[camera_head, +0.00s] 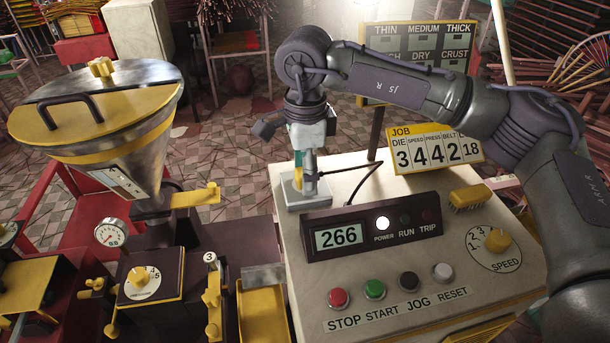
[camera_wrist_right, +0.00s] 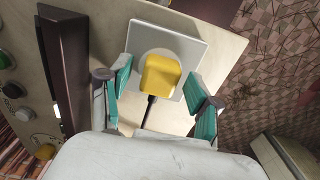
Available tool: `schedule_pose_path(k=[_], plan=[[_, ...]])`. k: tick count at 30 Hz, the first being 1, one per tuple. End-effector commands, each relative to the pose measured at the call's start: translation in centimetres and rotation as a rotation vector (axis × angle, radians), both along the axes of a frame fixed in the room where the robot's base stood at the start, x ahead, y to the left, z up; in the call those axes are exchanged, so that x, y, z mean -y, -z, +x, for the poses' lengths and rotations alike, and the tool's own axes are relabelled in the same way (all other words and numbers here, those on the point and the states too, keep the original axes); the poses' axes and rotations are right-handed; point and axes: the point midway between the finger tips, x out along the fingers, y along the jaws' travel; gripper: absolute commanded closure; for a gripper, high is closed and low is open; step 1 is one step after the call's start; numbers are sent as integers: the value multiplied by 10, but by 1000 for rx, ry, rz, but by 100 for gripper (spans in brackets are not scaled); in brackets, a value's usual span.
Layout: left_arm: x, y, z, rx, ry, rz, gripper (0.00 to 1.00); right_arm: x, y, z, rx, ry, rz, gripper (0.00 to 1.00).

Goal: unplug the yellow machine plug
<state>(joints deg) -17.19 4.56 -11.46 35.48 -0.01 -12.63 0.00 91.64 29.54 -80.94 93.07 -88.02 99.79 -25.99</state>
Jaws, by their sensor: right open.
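The yellow plug (camera_wrist_right: 161,75) sits in a round recess on the square grey socket plate (camera_wrist_right: 190,50) in the wrist view. Its black cable (camera_wrist_right: 148,112) runs from the plug toward my wrist. My right gripper (camera_wrist_right: 158,90) is open, with one teal-padded finger on each side of the plug and a gap showing on both sides. In the head view, my right gripper (camera_head: 308,165) points down over the socket plate (camera_head: 292,205) on the console, and only a sliver of yellow plug (camera_head: 297,178) shows beside it. My left gripper is in neither view.
The dark display box (camera_head: 350,237) reading 266 stands close in front of the socket. The job sign (camera_head: 436,148) and its post are to the right. The steel hopper (camera_head: 110,160) is at left. A black cable (camera_head: 362,180) crosses the console top.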

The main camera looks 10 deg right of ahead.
Motion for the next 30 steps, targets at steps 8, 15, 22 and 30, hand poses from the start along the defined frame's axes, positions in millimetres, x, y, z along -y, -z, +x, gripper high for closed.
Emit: schedule_pose_path(k=[8, 15, 22, 30], plan=[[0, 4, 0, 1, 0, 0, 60, 0, 0, 0, 0, 0, 1, 38], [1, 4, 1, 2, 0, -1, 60, 0, 0, 0, 0, 0, 0, 38], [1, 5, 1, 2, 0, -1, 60, 0, 1, 0, 0, 0, 0, 38], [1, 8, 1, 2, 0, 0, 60, 0, 0, 0, 0, 0, 0, 38]])
